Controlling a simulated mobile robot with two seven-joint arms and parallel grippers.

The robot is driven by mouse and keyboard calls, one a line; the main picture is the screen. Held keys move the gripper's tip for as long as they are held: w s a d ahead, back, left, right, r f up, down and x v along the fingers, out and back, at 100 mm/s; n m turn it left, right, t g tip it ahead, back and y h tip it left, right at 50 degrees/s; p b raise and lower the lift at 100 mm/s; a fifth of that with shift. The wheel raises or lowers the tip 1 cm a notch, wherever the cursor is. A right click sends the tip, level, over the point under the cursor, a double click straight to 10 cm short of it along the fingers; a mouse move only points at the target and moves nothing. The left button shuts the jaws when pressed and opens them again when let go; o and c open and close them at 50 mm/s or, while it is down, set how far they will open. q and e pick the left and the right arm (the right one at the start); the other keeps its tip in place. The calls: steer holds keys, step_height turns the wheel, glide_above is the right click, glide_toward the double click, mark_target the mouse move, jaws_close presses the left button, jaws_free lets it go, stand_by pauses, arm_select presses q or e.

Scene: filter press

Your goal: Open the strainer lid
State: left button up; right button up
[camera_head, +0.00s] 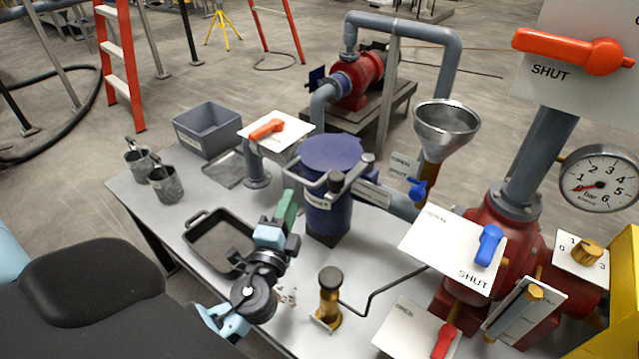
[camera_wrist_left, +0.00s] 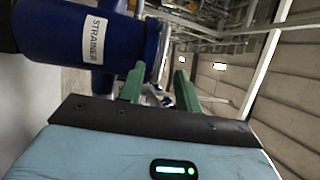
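The strainer (camera_head: 328,222) is a dark blue upright cylinder on the table, with its name label facing me. Its blue lid (camera_head: 333,150) lies flat on top, and a grey handle bar (camera_head: 308,181) with knobs runs across the front of the rim. My left gripper (camera_head: 289,205) has green fingers and is just left of the strainer body, below lid height. In the left wrist view, its fingers (camera_wrist_left: 158,80) are apart with nothing held between them. The strainer body there (camera_wrist_left: 60,30) lies close beside the left finger; contact cannot be told. My right gripper is not in view.
A black tray (camera_head: 190,232) lies left of my left gripper. A grey bin (camera_head: 207,128) and two metal cups (camera_head: 166,184) stand further left. A funnel (camera_head: 446,130), valve plates (camera_head: 455,248) and red pipework crowd the right. A brass post (camera_head: 328,298) stands in front.

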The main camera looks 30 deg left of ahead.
mark_target(299, 177)
arm_select(q)
steer(key=p+x, duration=0.1)
steer(key=x, duration=0.6)
steer(key=shift+r+p, duration=0.2)
steer(key=shift+p, duration=0.15)
steer(key=shift+w+a, duration=0.15)
steer(key=shift+w, duration=0.25)
jaws_close()
